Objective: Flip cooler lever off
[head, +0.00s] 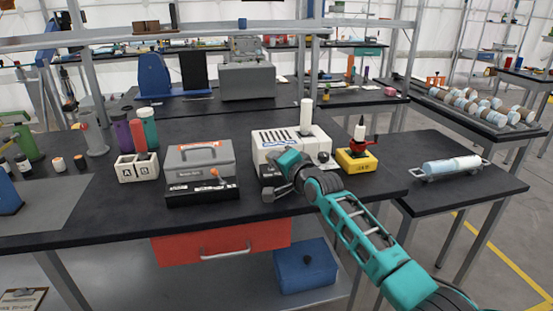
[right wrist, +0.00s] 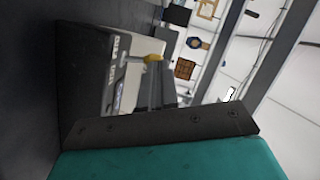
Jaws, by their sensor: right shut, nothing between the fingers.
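My right gripper (head: 270,193) is shut and empty, low in front of this box's left side. To its left, a grey case has a black base (head: 200,192) with white lettering and an orange-tipped lever (head: 217,174). The right wrist view shows a yellow-tipped lever (right wrist: 153,58) beside a dark lettered panel, near my fingers (right wrist: 157,88). I cannot tell whether they touch. My left gripper is not in view.
A yellow block (head: 356,161) with a red-and-white fitting stands right of the white box. A white A/B holder (head: 137,167) stands left of the grey case. A red drawer (head: 222,243) is under the bench edge. Bare bench (head: 110,205) lies at front left.

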